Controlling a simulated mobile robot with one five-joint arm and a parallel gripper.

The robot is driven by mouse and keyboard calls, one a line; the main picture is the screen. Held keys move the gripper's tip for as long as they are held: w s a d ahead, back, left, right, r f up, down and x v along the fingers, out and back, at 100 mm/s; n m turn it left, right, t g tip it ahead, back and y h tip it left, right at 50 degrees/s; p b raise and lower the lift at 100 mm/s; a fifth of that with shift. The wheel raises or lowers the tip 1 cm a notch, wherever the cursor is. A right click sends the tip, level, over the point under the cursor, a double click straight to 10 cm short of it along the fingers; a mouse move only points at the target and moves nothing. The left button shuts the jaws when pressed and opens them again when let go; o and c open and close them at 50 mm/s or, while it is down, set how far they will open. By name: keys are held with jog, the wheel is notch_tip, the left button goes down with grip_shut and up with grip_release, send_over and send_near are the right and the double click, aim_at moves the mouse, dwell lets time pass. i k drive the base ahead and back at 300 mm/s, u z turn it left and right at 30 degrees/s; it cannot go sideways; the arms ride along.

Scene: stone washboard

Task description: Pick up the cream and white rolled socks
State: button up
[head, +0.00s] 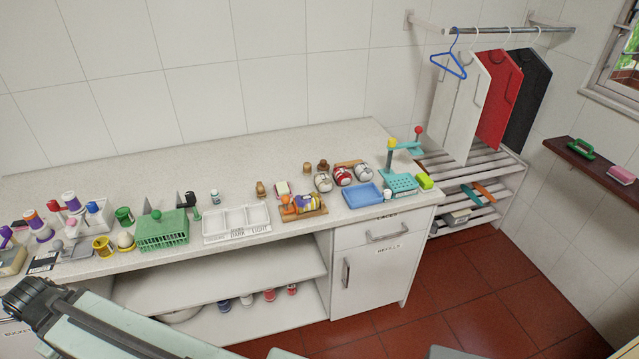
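Three rolled bundles that look like socks lie side by side on the counter, right of its middle, in the head view. The left roll (323,182) is pale with darker marks, the middle roll (342,176) is red and white, and the right roll (363,173) is pale white-grey. The left and right rolls are both light; at this size I cannot tell for sure which is cream and white. My arm crosses the lower left corner, well apart from the rolls. I see no gripper fingers.
A white divided tray (236,222) and a green rack (162,230) are further left.

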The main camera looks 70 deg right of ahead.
aim_at(322, 181)
jog(key=z, duration=0.8)
jog(key=i, duration=1)
jog(key=u, duration=0.1)
